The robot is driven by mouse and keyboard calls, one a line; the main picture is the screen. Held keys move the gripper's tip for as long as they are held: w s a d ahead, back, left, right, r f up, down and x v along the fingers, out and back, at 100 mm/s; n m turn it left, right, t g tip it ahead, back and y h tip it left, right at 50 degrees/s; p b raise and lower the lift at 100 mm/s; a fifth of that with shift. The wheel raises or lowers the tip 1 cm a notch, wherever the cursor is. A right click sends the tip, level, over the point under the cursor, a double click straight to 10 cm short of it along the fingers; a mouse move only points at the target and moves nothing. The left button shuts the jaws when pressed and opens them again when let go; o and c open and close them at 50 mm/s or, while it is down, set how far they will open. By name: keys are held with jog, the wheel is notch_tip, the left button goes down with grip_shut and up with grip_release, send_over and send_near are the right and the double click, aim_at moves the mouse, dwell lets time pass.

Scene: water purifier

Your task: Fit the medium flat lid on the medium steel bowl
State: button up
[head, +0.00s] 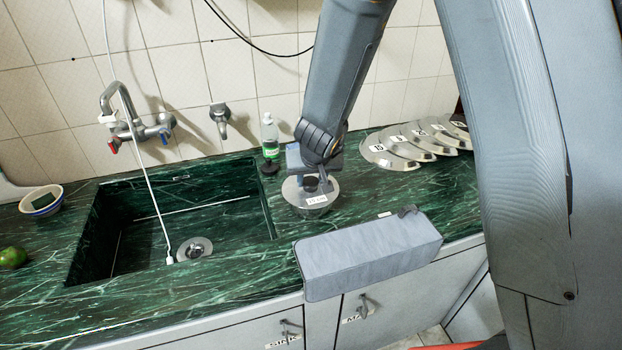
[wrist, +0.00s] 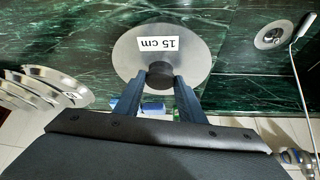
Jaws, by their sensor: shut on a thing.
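A round steel flat lid (head: 293,190) with a black knob and a white label is under my gripper (head: 312,180) on the counter right of the sink. In the wrist view the lid (wrist: 130,50) reads "15 cm", and my gripper (wrist: 160,78) is shut on its black knob. A steel side, seemingly the bowl (head: 312,212), shows just below the lid in the head view. The lid looks roughly level over it; I cannot tell whether it is seated on the rim. In the wrist view the lid hides whatever is below it.
Several other labelled steel lids (head: 388,154) lie overlapping on the counter to the right. A green-labelled bottle (head: 270,137) stands behind, near the wall. The sink (head: 215,222) opens at left, with a tap (head: 130,130) above it. A small bowl (head: 41,200) and a green fruit (head: 12,258) are far left.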

jog(key=o, duration=1.2)
jog(key=p+v, duration=0.4)
jog(key=v, duration=0.3)
jog(key=shift+s+r, duration=0.2)
jog(key=shift+r, duration=0.15)
jog(key=s+d+g+b, duration=0.1)
jog(key=s+d+b, duration=0.1)
jog(key=s+d, duration=0.3)
jog(key=s+d+g+b, duration=0.2)
jog(key=s+d, duration=0.4)
jog(key=s, duration=0.1)
jog(key=s+d+m+g+b, duration=0.1)
jog(key=s+d+b, duration=0.1)
jog(key=s+d, duration=0.3)
jog(key=shift+s+d+f+g+h, duration=0.1)
jog(key=shift+s+d+g+h, duration=0.2)
jog(key=shift+s+d, duration=0.15)
